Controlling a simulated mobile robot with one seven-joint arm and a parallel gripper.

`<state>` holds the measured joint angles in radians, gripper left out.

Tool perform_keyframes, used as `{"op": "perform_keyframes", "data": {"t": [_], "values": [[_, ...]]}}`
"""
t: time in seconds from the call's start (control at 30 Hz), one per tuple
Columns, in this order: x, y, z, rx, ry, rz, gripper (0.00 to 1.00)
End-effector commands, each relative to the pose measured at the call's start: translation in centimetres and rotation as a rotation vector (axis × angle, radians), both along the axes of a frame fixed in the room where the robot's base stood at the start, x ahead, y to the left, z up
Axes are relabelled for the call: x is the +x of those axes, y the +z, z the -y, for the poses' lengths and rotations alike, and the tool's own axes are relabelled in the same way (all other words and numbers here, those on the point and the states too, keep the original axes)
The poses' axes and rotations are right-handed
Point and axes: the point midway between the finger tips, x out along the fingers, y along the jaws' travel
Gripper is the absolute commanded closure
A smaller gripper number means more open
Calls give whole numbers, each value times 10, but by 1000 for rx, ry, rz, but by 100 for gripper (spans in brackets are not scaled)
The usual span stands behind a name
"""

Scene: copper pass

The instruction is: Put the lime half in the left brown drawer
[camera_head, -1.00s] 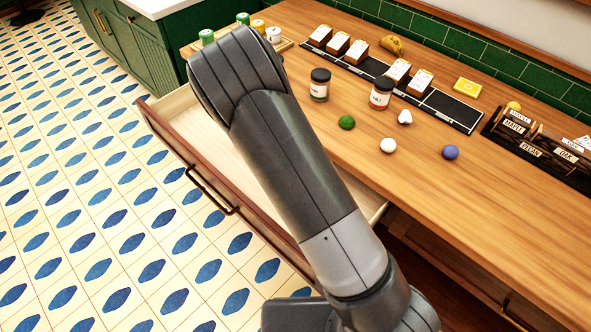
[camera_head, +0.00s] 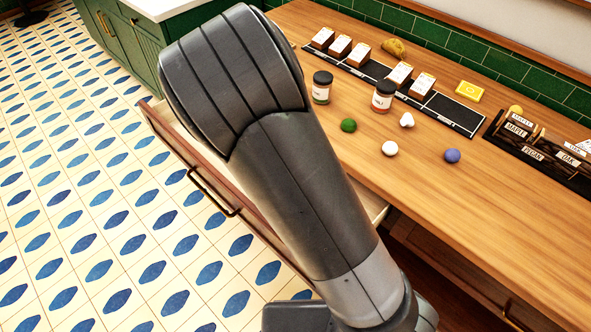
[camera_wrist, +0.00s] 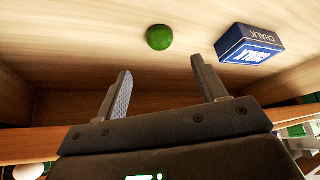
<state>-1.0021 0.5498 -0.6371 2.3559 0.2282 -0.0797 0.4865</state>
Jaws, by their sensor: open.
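A green dome-shaped piece (camera_wrist: 159,37), which looks like the lime half, lies on a pale wooden floor with walls in the wrist view, apparently inside the drawer. My gripper (camera_wrist: 160,85) is open and empty. Its fingers point toward the green piece but are apart from it. In the head view the brown drawer (camera_head: 172,143) stands pulled out, with a dark handle on its front. My arm hides most of its inside, the gripper and the green piece there.
A blue chalk box (camera_wrist: 248,44) lies beside the green piece. On the counter are a green ball (camera_head: 348,125), a white ball (camera_head: 390,148), a purple ball (camera_head: 452,155) and two jars (camera_head: 383,95). A dark rack (camera_head: 540,145) stands at right. The counter's front right is clear.

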Motion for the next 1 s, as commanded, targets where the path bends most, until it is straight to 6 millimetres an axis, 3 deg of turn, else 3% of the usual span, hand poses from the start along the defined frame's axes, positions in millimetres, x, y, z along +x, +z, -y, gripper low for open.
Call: {"op": "perform_keyframes", "data": {"t": [0.2, 0.67, 0.87, 1.0], "values": [[-9, 16, -3, 0, 1, 1, 35], [-15, 30, 1, 27, -6, -22, 35], [-28, 63, 13, 121, 0, -99, 35], [-41, 98, 25, 186, 26, -134, 35]]}}
